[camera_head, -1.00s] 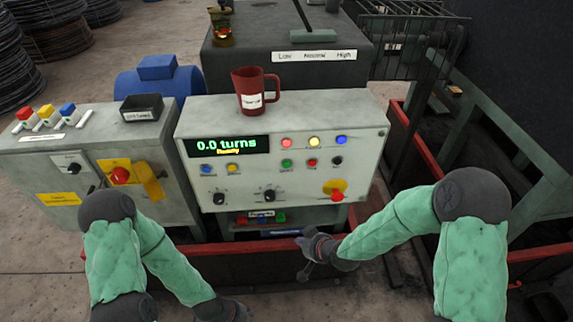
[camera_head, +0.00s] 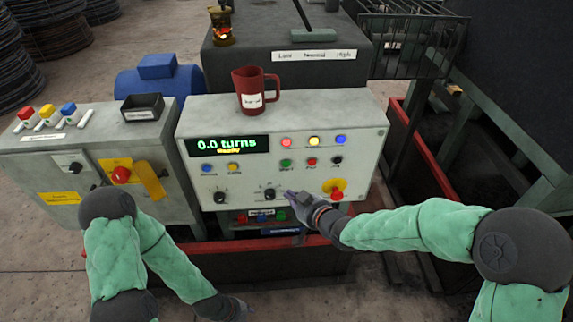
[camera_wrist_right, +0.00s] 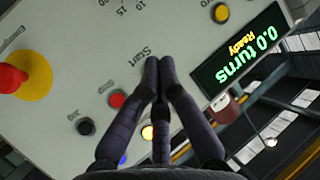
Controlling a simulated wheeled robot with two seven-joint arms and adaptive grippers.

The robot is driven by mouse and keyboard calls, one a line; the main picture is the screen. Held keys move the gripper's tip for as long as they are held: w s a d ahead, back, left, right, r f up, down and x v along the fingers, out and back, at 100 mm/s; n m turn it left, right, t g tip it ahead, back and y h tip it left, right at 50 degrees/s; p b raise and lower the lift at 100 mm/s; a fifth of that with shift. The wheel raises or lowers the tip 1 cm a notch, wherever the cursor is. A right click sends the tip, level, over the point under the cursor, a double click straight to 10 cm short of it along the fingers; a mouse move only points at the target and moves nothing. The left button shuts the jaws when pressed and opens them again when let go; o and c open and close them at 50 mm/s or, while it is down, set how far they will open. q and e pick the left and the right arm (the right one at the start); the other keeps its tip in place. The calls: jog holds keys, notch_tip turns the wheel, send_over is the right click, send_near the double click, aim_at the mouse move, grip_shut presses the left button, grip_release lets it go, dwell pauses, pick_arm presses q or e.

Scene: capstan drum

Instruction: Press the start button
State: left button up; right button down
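The control panel (camera_head: 250,185) is a light grey box with a display (camera_head: 228,145) reading "0.0 turns" and "Ready". The green start button (camera_head: 286,163) is in the middle row, left of a red button (camera_head: 311,162) and a black one (camera_head: 337,161). My right gripper (camera_head: 291,194) is shut and empty in front of the panel, below the start button in the head view. In the right wrist view its fingertips (camera_wrist_right: 160,63) meet just by the "Start" label, and the button is hidden behind them. My left gripper (camera_head: 240,306) is low at the bottom edge; its fingers are unclear.
A red emergency button (camera_head: 337,195) on yellow and two dark knobs (camera_head: 220,197) sit on the panel's lower part. A red mug (camera_head: 250,90) stands on top. A second grey cabinet (camera_head: 90,160) stands to the left. A red rail (camera_head: 270,248) runs below.

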aim_at(286, 164)
jog(key=shift+w, duration=4.45)
jog(key=shift+w, duration=0.1)
jog(key=shift+w, duration=0.3)
